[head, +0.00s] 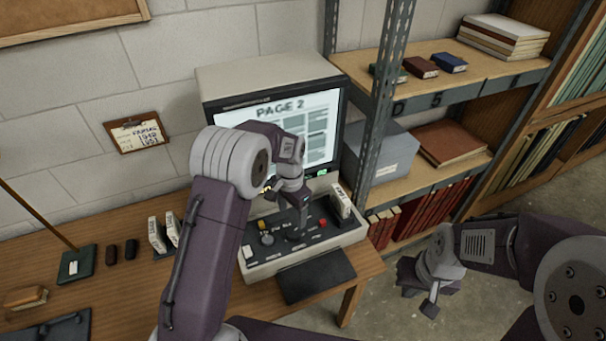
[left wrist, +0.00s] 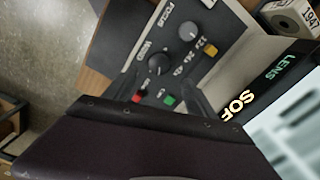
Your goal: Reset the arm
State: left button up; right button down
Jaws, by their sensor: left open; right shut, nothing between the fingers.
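My left gripper (head: 300,228) is over the control panel of the microfilm reader, in front of its screen, with its fingers pointing down. It is open, and I see nothing held in it. I cannot tell whether a fingertip touches the panel. My right gripper (head: 430,298) hangs in free air at the right, over the floor, shut and empty.
The reader's screen (head: 300,125) shows "PAGE 2". A white film box (head: 340,201) stands at the panel's right end. A metal shelf post (head: 380,110) rises right of the reader. More boxes (head: 157,236) stand on the wooden table (head: 115,295). Floor at the right is clear.

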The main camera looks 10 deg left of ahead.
pick_arm(q)
jog(key=s+a+r+n+t, duration=0.1)
jog(key=s+a+r, duration=0.2)
jog(key=s+r, duration=0.3)
jog(key=s+f+n, duration=0.1)
jog(key=s+n, duration=0.2)
jog(key=s, duration=0.3)
jog(key=s+a+f+n, duration=0.1)
jog(key=s+n, duration=0.2)
jog(key=s, duration=0.3)
jog(key=shift+s+f, duration=0.25)
jog(key=shift+s, duration=0.05)
jog(key=shift+s, duration=0.1)
dwell(0.9)
